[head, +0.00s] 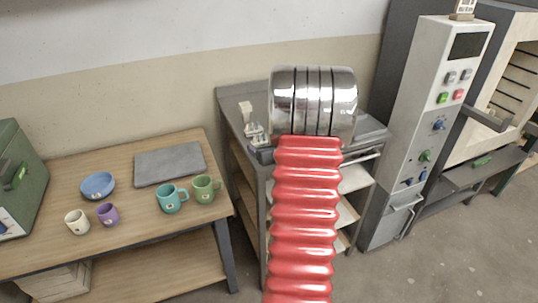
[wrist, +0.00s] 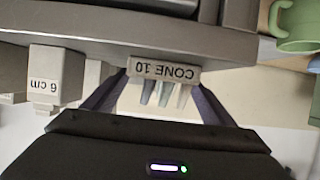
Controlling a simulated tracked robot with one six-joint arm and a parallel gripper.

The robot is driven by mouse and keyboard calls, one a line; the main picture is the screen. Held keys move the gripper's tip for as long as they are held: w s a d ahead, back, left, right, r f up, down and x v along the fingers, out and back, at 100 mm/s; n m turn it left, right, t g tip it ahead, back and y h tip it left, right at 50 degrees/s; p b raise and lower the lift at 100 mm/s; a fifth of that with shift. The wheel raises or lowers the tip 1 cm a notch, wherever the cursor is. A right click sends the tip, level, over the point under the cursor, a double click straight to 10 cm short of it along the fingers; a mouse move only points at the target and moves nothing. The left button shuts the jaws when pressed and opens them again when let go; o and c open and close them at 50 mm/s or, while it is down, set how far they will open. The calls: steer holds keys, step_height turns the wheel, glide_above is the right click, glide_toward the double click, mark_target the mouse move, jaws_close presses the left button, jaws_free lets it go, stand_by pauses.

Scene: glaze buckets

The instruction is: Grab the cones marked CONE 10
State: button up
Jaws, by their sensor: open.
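The cones marked CONE 10 (wrist: 164,94) show in the wrist view as a few pale grey, tapered pieces on a bar with a CONE 10 label (wrist: 165,70). The label appears upside down. My gripper (wrist: 157,97) is open, with one dark finger on each side of the cones. I cannot tell whether either finger touches them. In the head view, small pale pieces (head: 255,132) stand on the left of the grey cart's top (head: 232,97), too small to read. My arm hides my gripper there.
A green mug (wrist: 296,25) shows at that view's upper right. The wooden table (head: 130,232) holds a teal mug (head: 171,198), a purple cup (head: 107,214) and a blue bowl (head: 97,186). A control cabinet (head: 425,130) stands right.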

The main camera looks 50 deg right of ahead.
stand_by(0.4)
steer(key=c, duration=1.2)
